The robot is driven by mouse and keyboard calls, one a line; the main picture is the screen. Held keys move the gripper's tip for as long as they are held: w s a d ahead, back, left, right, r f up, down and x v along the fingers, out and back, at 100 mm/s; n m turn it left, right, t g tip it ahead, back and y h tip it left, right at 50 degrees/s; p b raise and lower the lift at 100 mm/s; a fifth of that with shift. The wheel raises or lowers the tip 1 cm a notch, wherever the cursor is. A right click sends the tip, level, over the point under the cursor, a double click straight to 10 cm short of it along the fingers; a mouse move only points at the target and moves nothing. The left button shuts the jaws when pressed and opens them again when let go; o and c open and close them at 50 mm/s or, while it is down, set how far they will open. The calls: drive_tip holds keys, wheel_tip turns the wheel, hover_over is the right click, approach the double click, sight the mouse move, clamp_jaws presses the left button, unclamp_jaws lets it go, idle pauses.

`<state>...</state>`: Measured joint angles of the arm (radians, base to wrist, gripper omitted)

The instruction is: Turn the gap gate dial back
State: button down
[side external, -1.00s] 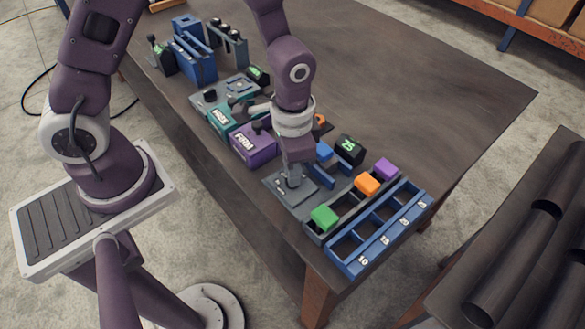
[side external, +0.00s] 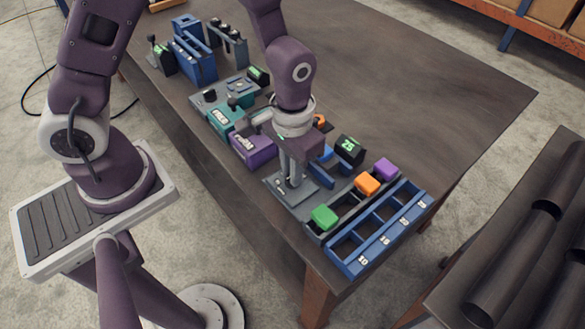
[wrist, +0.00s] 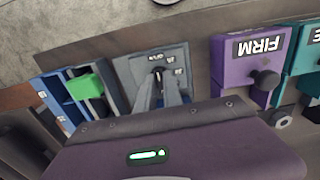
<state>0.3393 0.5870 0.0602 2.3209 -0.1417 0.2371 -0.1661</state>
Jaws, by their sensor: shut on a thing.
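The gap gate dial is a small dark knob (wrist: 158,71) on a grey plate (wrist: 132,73) with small white labels in the wrist view. The label text is too small to read surely. In the side view the same grey plate (side external: 319,197) lies near the table's front edge, and the knob is hidden by my fingers. My gripper (side external: 293,182) points straight down over the plate. In the wrist view my gripper (wrist: 160,84) has its two grey fingers shut on the knob, one on each side.
A purple box marked FIRM (wrist: 240,67) and a teal box (side external: 228,119) stand beside the plate. On the other side are a green block (side external: 324,217), an orange block (side external: 367,183) and a blue numbered rack (side external: 345,268). A dark display (side external: 349,150) stands behind.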

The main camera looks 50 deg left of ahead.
drive_tip(key=c, duration=1.5)
unclamp_jaws()
wheel_tip(320, 180, up, 7)
drive_tip(key=shift+r, duration=0.1)
drive_tip(key=shift+r, duration=0.15)
drive_tip(key=s+a+r+t, duration=0.2)
drive_tip(key=s+r, duration=0.2)
drive_tip(key=r, duration=0.1)
drive_tip(key=s+a+r+t, duration=0.1)
drive_tip(key=s+a+r, duration=0.2)
drive_tip(key=r, duration=0.3)
drive_tip(key=s+a+r+t, duration=0.2)
drive_tip(key=s+a+r, duration=0.1)
drive_tip(key=s+r, duration=0.2)
drive_tip(key=shift+s+a+r+t, duration=0.2)
drive_tip(key=shift+s+r+t, duration=0.05)
drive_tip(key=shift+s+t, duration=0.05)
